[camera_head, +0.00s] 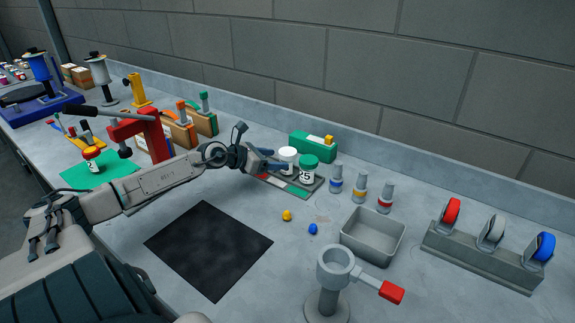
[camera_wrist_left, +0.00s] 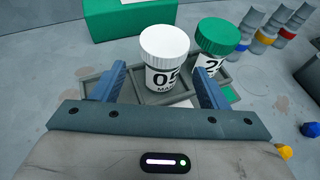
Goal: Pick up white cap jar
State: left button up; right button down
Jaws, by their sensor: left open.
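The white cap jar (camera_head: 287,160) stands upright in a grey tray (camera_head: 318,185) on the bench. In the left wrist view the white cap jar (camera_wrist_left: 165,60) shows a label reading "05" and sits between the two blue fingers of my left gripper (camera_wrist_left: 157,90). A gap shows beside the fingers, so the gripper is open around the jar. In the head view my left gripper (camera_head: 271,160) reaches in from the left at the tray. A green cap jar (camera_head: 308,168) stands just right of the white one, close to the right finger (camera_wrist_left: 218,40). My right gripper is not in view.
A green box (camera_head: 312,146) stands behind the tray. Small bottles (camera_head: 360,188) stand to the right, near a grey bin (camera_head: 372,237). A yellow piece (camera_head: 287,215) and a blue piece (camera_head: 313,229) lie in front. A black mat (camera_head: 208,250) lies clear nearer me.

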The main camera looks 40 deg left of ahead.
aim_at(281, 159)
pick_arm(q)
jog(key=shift+p+x, duration=0.45)
jog(key=shift+x, duration=0.35)
jog(key=shift+p+x, duration=0.35)
jog(key=shift+x, duration=0.9)
jog(key=shift+d, duration=0.15)
jog(key=shift+s, duration=0.1)
jog(key=c, duration=1.1)
